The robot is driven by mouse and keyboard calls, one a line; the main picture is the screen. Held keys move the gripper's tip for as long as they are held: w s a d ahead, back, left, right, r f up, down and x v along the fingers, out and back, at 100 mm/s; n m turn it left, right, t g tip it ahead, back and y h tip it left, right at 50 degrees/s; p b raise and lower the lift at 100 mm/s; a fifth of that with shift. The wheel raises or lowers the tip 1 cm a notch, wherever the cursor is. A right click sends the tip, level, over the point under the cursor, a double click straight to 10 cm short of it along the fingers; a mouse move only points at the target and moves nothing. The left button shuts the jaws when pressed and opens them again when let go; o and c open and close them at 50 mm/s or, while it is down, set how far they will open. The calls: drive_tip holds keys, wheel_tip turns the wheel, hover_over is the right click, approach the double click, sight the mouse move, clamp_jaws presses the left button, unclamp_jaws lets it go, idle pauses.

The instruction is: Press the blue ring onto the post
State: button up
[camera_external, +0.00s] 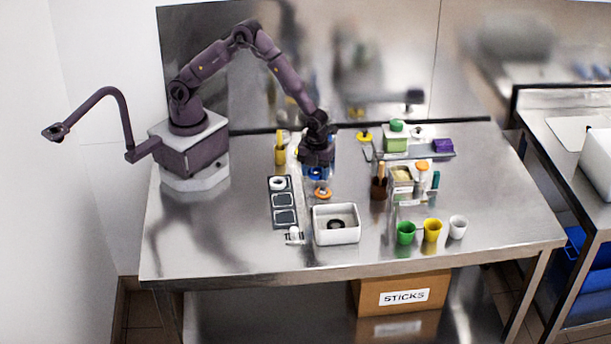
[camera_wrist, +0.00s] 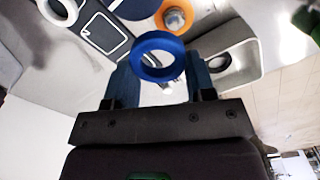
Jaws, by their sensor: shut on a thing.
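The blue ring (camera_wrist: 160,76) is held between my gripper's two fingers (camera_wrist: 158,80) in the wrist view, its open hole facing the camera. In the external view my gripper (camera_external: 317,165) points down above the table, with the blue ring (camera_external: 318,173) partly hidden at its tips. An orange round piece with a pale centre (camera_external: 323,192) stands just in front of and below the gripper. It also shows in the wrist view (camera_wrist: 174,14), beyond the ring and apart from it. I cannot tell for certain whether this is the post.
A panel with square dark pads and a white ring (camera_external: 278,184) lies left of the gripper. A white bin (camera_external: 336,236) holding a dark ring stands in front. The table's front left is clear.

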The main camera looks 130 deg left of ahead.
sight(322, 191)
drive_tip(key=shift+w+a+r, duration=0.15)
drive_tip(key=shift+w+a, duration=0.1)
drive_tip(key=shift+w, duration=0.25)
drive_tip(key=shift+w+a+r, duration=0.15)
drive_tip(key=shift+w+a, duration=0.05)
drive_tip(key=shift+w, duration=0.25)
drive_tip(key=shift+f, duration=2.55)
drive_tip(key=shift+f, duration=0.8)
drive_tip(key=shift+o, duration=1.3)
drive_tip(key=shift+c, duration=1.2)
